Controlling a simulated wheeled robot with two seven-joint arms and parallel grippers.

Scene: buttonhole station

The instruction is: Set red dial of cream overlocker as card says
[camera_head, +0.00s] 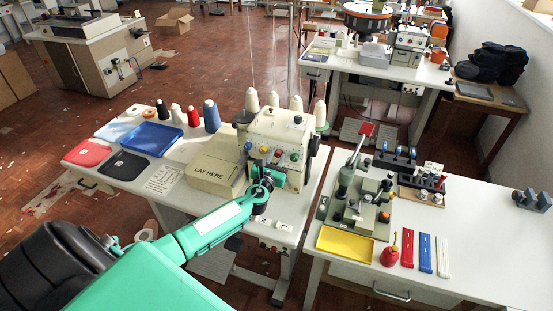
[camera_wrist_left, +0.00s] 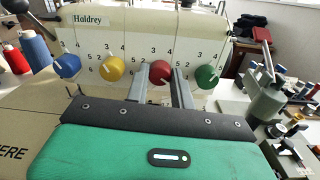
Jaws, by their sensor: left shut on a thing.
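The cream overlocker (camera_head: 285,132) stands on the white table, with blue, yellow, red and green dials in a row on its front. In the left wrist view, the red dial (camera_wrist_left: 159,71) sits between the fingers of my left gripper (camera_wrist_left: 160,86), which is shut on it. Printed numbers surround the dials; the fingers partly cover the red dial, and I cannot tell its setting. In the head view, my left gripper (camera_head: 268,174) reaches the machine's front from below. A white printed card (camera_head: 163,180) lies on the table to the left, its text too small to read. My right gripper is out of view.
A beige "LAY HERE" block (camera_head: 215,174) stands just left of the machine. Thread cones, including a blue-grey one (camera_head: 211,116), stand behind and left. The blue dial (camera_wrist_left: 67,66), yellow dial (camera_wrist_left: 111,68) and green dial (camera_wrist_left: 207,76) are close beside the fingers.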

